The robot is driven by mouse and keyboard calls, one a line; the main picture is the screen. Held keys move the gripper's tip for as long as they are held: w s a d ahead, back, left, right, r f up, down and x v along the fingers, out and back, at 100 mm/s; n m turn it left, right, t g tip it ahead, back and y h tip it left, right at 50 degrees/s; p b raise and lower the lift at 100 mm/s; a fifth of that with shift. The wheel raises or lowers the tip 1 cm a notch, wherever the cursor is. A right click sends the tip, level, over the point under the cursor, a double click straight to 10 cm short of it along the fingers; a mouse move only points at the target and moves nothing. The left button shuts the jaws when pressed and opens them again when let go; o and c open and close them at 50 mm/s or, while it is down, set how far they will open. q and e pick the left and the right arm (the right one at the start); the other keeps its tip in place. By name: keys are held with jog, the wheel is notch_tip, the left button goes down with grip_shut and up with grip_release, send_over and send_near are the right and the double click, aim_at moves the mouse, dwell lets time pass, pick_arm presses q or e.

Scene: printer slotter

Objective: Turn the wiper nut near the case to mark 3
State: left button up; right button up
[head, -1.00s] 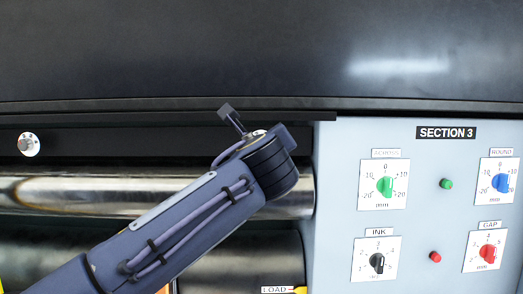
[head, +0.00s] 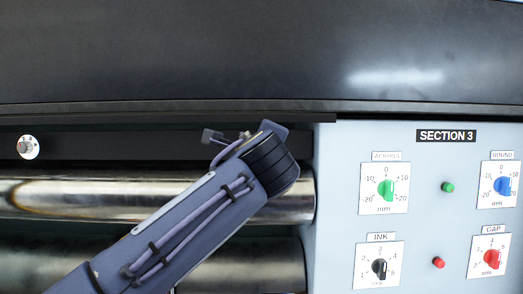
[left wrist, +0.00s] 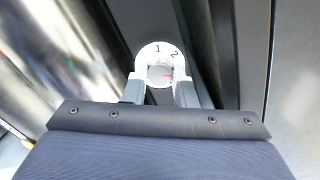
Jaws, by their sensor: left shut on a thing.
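In the left wrist view, the wiper nut (left wrist: 157,74) near the case is a small grey knob at the centre of a round white dial (left wrist: 147,52). The marks 1 and 2 show on the dial; mark 3 is not visible. A short red pointer line on the nut points to the right, a little below mark 2. My left gripper (left wrist: 160,88) is shut on the nut, a finger on each side. In the head view my left arm's wrist hides this nut and most of the gripper. My right gripper is not in view.
Another dial with a nut (head: 27,147) sits at the far left of the dark rail. Metal rollers (head: 100,197) run below. The grey case panel (head: 335,170), labelled SECTION 3, stands right of my wrist and carries several knobs. A dark cover (head: 200,60) hangs above.

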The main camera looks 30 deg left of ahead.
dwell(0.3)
pick_arm(q)
jog(key=o, duration=1)
jog(key=b+v, duration=0.1)
jog(key=v, duration=0.7)
jog(key=shift+a+b, duration=0.1)
jog(key=shift+b, duration=0.3)
jog(key=shift+w, duration=0.1)
